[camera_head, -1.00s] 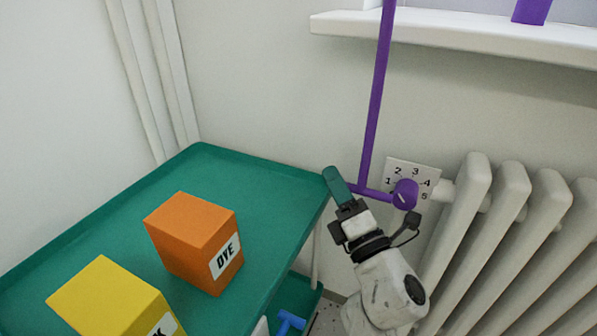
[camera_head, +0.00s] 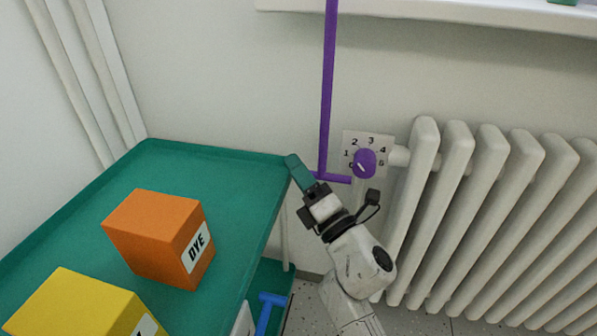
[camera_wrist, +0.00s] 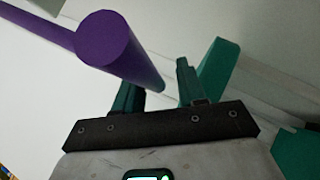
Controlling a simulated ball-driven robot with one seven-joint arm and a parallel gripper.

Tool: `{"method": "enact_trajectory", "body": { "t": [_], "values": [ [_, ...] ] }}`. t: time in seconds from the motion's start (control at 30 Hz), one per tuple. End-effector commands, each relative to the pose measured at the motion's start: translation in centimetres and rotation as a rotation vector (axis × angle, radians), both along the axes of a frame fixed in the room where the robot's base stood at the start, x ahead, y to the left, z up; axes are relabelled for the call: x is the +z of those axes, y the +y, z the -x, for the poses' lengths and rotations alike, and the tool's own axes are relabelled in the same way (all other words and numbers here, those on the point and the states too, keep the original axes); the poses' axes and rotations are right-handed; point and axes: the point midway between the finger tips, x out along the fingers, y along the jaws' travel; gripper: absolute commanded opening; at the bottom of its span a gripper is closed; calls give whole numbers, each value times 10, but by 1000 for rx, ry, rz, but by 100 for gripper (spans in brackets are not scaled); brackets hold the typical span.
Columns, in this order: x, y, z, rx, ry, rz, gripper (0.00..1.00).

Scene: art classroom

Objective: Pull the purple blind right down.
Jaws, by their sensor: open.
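A purple rod (camera_head: 327,90) hangs down in front of the wall, and a short purple crossbar handle (camera_head: 336,178) is at its lower end. The blind itself is not in view. My gripper (camera_head: 298,170), with green fingers, is at the left side of the handle in the head view. In the wrist view my gripper (camera_wrist: 160,88) is open, and the purple handle (camera_wrist: 104,40) points at the camera and runs back towards the gap between the fingers. I cannot tell whether they touch.
A purple knob (camera_head: 365,163) on a numbered plate is just right of the handle, beside a white radiator (camera_head: 458,215). A green-topped trolley (camera_head: 225,175) at left holds an orange dye box (camera_head: 150,240) and a yellow box (camera_head: 70,305). A white sill (camera_head: 430,22) juts out above.

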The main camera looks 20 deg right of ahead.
Motion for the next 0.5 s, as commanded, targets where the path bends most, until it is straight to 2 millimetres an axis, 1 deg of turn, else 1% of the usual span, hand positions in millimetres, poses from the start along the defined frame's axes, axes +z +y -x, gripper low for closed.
{"method": "enact_trajectory", "body": {
  "t": [0.13,0.23,0.37,0.5],
  "values": [
    [-1,1,2,2,0,1,40],
    [-5,-1,9,2,1,2,40],
    [-13,-5,29,1,3,0,40],
    [-24,-11,54,0,3,1,40]
  ]
}}
